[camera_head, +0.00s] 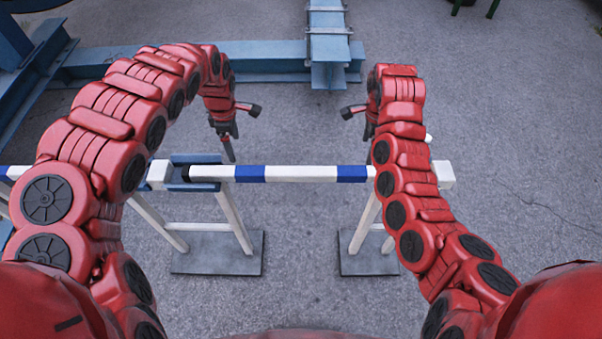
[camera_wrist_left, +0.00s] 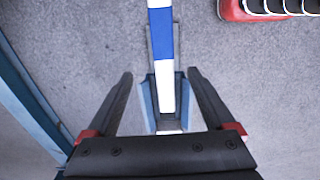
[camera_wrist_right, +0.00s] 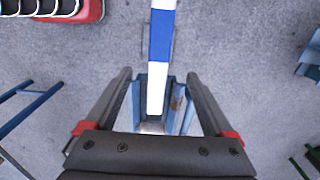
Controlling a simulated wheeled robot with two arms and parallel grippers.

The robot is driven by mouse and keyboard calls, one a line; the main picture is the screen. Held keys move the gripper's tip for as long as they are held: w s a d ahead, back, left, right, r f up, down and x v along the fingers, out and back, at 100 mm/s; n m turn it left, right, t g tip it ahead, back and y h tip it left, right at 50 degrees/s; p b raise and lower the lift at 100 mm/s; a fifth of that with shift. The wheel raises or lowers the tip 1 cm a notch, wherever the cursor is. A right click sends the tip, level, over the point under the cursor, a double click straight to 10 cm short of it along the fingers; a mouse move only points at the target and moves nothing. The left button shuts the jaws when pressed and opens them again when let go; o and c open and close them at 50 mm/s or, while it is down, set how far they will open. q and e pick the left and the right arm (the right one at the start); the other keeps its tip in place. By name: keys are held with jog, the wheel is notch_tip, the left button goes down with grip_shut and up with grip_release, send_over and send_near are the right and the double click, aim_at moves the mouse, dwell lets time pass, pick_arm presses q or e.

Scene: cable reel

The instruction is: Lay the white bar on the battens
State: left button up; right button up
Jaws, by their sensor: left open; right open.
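The white bar with blue bands (camera_head: 300,173) runs level across the head view, raised above the ground on white-legged stands (camera_head: 235,222). My left gripper (camera_head: 228,150) hangs pointing down near the bar's left part. In the left wrist view its open fingers (camera_wrist_left: 160,73) lie on either side of the bar (camera_wrist_left: 160,35), and nothing is clamped. My right gripper (camera_head: 371,131) is mostly hidden behind its own arm. In the right wrist view its open fingers (camera_wrist_right: 159,73) also lie on either side of the bar (camera_wrist_right: 161,40). I cannot tell which parts are the battens.
Grey plates (camera_head: 200,262) lie on the asphalt under the stands. A blue holder (camera_head: 205,186) is at the bar's left part. Blue steel beams (camera_head: 270,58) cross the back and left. Ground at the right is clear; green legs (camera_head: 492,8) show at the far top right.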

aim_at(242, 170)
pick_arm(q)
jog(key=f, duration=0.4)
jog(key=shift+s+d, duration=0.15)
jog(key=shift+d, duration=0.15)
pick_arm(e)
notch_tip(242, 170, down, 4)
pick_arm(q)
notch_tip(242, 170, down, 10)
jog(key=shift+s+a+r, duration=0.15)
jog(key=shift+r, duration=0.05)
pick_arm(e)
notch_tip(242, 170, down, 9)
jog(key=shift+f, duration=0.2)
pick_arm(q)
grip_shut()
pick_arm(e)
grip_shut()
